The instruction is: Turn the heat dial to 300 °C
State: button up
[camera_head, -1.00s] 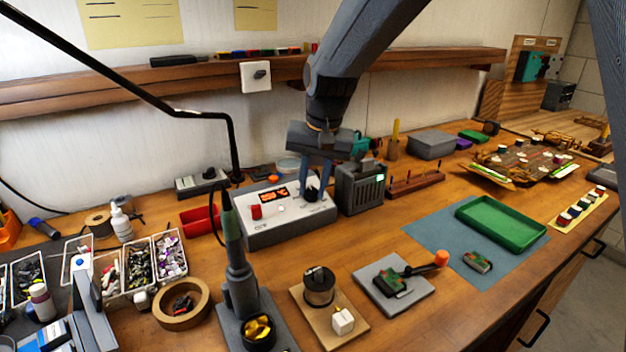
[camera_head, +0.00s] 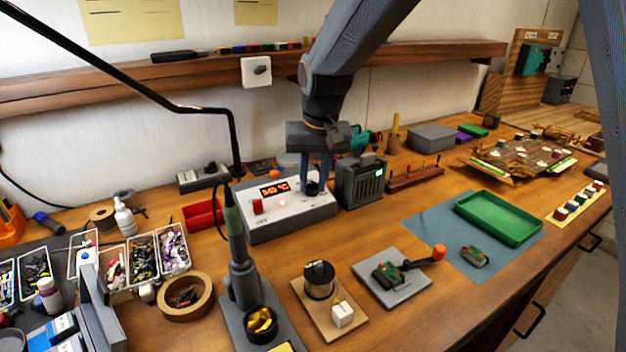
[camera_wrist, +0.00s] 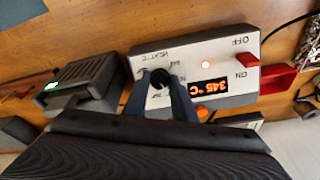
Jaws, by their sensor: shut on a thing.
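The grey-white heat station (camera_head: 290,220) stands on the bench against the wall. Its display (camera_head: 273,188) glows orange; in the wrist view the display (camera_wrist: 208,87) appears to read 345 °C. The black heat dial (camera_wrist: 160,77) is on the panel beside the "HEAT °C" lettering. My gripper (camera_head: 314,186) points down over the dial end of the station. In the wrist view its two dark blue fingers (camera_wrist: 160,84) are shut on the dial, one on each side. The dial's pointer is partly hidden.
A dark grey box with a green light (camera_head: 360,182) stands close to the right of the station. A soldering iron in its stand (camera_head: 241,280) is in front.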

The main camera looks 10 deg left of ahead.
jog(key=o, duration=1)
jog(key=shift+o, duration=0.2)
jog(key=b+v, duration=0.1)
jog(key=v, duration=0.6)
jog(key=shift+r, duration=0.35)
jog(key=shift+s+d, duration=0.1)
jog(key=shift+s, duration=0.05)
